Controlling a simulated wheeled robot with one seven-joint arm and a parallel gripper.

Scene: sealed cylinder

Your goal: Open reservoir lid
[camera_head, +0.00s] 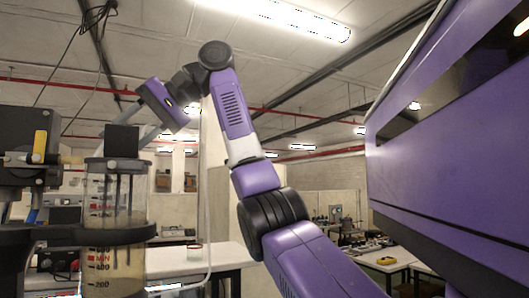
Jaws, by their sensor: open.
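The reservoir (130,232) is an upright clear cylinder with printed level marks and a red MIN mark, at the left. Its grey lid (101,163) sits on top, with a dark upright block (121,141) on it. Dark rods hang inside the cylinder below the lid. My gripper (134,126) is at the block's upper right, tilted down to the left. Its light fingers are open, one near the top of the block and one near its right side. I cannot tell whether they touch it.
A dark bracket ring (120,235) surrounds the reservoir. Dark machinery with a yellow-handled valve (39,146) stands close on the left. A white table (190,260) is behind, and a workbench with small items (385,262) is at the right.

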